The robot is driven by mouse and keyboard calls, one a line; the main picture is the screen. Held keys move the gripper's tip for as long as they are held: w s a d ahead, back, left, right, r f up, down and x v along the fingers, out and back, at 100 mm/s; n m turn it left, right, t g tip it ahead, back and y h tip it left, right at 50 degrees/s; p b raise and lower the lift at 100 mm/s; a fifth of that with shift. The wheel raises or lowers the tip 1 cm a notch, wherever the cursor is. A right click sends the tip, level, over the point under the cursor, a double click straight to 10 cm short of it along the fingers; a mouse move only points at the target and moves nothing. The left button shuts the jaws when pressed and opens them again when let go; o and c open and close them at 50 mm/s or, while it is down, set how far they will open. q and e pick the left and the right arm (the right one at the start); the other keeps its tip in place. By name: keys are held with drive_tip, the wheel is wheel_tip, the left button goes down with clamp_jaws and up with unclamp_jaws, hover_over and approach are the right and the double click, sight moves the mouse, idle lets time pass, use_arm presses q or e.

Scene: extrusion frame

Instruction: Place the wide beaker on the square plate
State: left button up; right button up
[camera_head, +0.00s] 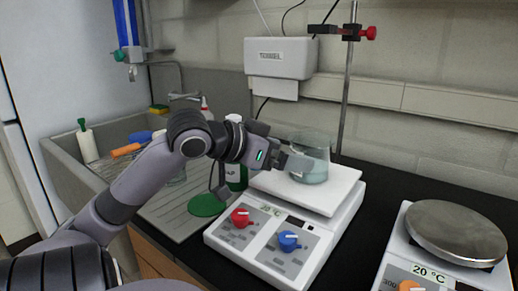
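The wide beaker (315,153) is clear glass with pale bluish-green liquid inside. It is upright at the white square plate (335,196) of the hotplate, over the plate's back middle part. I cannot tell whether its base touches the plate or is just above it. My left gripper (299,162) reaches in from the left, and its fingers are at the beaker's left side. The fingers overlap the glass in the picture, so their closure on it is unclear. My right gripper is out of view.
A second hotplate with a round metal plate (458,233) stands at the right. A metal rod (347,90) with a red-knobbed clamp rises behind the beaker. A bottle with a green label (237,172) and a green disc (206,205) are left of the square plate, by the sink.

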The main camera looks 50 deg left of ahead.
use_arm(q)
drive_tip(key=v, duration=0.6)
drive_tip(key=shift+s, duration=0.1)
idle(0.6)
